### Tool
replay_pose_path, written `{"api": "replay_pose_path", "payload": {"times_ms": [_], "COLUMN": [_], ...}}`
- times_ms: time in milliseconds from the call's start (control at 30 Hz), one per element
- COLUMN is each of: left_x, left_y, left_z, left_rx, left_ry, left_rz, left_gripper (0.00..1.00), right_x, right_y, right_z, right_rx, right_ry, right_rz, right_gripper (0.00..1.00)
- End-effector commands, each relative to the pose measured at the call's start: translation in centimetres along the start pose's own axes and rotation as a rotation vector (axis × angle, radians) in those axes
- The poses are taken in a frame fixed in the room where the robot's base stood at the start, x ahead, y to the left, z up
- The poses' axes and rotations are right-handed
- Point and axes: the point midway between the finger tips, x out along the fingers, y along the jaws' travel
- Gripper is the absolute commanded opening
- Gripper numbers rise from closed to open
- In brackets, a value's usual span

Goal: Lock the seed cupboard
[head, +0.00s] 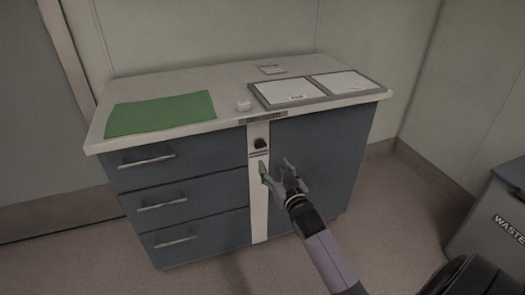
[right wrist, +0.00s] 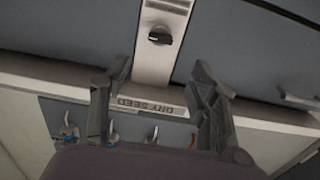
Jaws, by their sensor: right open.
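The seed cupboard is a blue-grey cabinet with a plain door (head: 320,150) on the right and a white vertical strip (head: 258,205) beside it. A black knob (head: 260,143) sits high on the strip; the right wrist view also shows the knob (right wrist: 160,38). A label on the edge above it reads "DRY SEED" in the right wrist view (right wrist: 145,104). My right gripper (head: 275,165) is open and empty, in front of the strip, just below the knob in the head view. In the right wrist view the knob lies beyond the open fingers (right wrist: 158,78), apart from them. My left gripper is out of view.
Drawers with bar handles (head: 162,202) fill the cabinet's left side. The white top (head: 220,80) carries a green mat (head: 160,113), a small white block (head: 243,105) and framed trays (head: 342,82). A waste bin (head: 490,215) stands at right. The floor in front looks clear.

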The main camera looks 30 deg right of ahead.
Motion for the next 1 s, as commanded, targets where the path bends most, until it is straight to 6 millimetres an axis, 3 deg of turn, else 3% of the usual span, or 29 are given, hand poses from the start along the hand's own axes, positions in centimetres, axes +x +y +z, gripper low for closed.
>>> {"api": "replay_pose_path", "payload": {"times_ms": [300,500,700,1000], "left_x": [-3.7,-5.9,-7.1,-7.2], "left_y": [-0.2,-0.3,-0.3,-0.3], "left_z": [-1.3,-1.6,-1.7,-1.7], "left_rx": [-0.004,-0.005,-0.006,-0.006], "left_ry": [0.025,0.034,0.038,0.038], "left_rz": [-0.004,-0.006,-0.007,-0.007], "left_gripper": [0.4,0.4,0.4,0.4], "right_x": [6.6,9.4,10.7,10.8], "right_y": [0.0,0.0,0.0,0.0], "right_z": [0.2,0.2,0.1,0.1], "right_rx": [0.0,-0.001,0.0,0.0], "right_ry": [0.0,0.0,-0.002,-0.002], "right_rz": [0.001,0.0,0.0,0.0], "right_gripper": [0.55,0.55,0.55,0.54]}}
